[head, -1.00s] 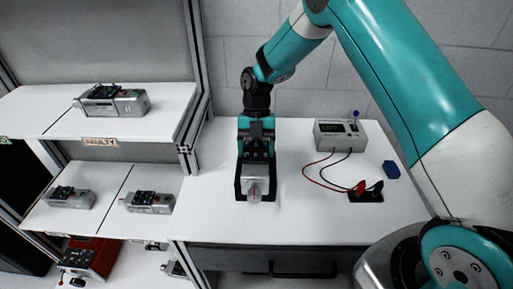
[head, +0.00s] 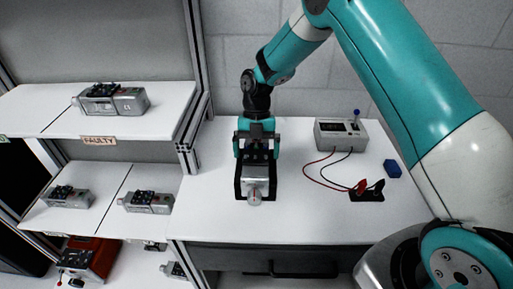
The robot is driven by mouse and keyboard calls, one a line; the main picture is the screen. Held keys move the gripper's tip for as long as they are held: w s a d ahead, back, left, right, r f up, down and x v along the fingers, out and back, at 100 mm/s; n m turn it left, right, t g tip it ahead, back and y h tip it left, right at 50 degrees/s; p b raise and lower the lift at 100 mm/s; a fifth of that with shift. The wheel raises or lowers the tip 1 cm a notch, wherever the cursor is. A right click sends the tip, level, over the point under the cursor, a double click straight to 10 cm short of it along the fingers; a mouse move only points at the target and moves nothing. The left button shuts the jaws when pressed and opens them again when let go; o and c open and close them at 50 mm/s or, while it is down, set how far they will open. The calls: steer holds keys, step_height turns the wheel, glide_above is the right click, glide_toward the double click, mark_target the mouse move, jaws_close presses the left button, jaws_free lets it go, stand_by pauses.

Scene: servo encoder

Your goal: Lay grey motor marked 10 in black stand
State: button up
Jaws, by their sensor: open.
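A grey motor (head: 256,188) lies in the black stand (head: 238,189) on the white workbench, its shaft end toward the front. No number can be read on it. My gripper (head: 256,150) is directly behind and above the motor's rear part, pointing down. Its jaws are apart, one on each side of the motor's dark back end. Whether the fingers touch the motor cannot be made out, and the gripper covers the rear of the stand.
A grey meter box (head: 340,136) with red and black leads to a clip block (head: 367,192) stands right, near a blue block (head: 392,169). Several other motors lie on the left shelves, one on the upper shelf (head: 45,118) labelled FAULTY. The bench's front right is clear.

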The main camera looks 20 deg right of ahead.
steer(key=shift+w+r, duration=0.25)
steer(key=shift+r, duration=0.15)
steer(key=p+v, duration=0.3)
steer(key=v, duration=1.3)
steer(key=shift+r, duration=0.4)
steer(key=s+a+r+m+t+y+b, duration=0.1)
steer(key=s+a+r+m+b, duration=0.2)
steer(key=s+m, duration=0.35)
steer(key=s+a+r+m+t+y, duration=0.1)
steer(key=s+a+r+m, duration=0.3)
steer(key=s, duration=0.3)
steer(key=s+f+m+t+b, duration=0.1)
steer(key=s+f+m, duration=0.1)
steer(key=s+m, duration=0.5)
steer(key=s+f+m+t+b, duration=0.1)
steer(key=s+f+m+b, duration=0.1)
steer(key=s+m, duration=0.5)
steer(key=s, duration=0.5)
steer(key=shift+s+f, duration=0.35)
steer(key=shift+f, duration=0.05)
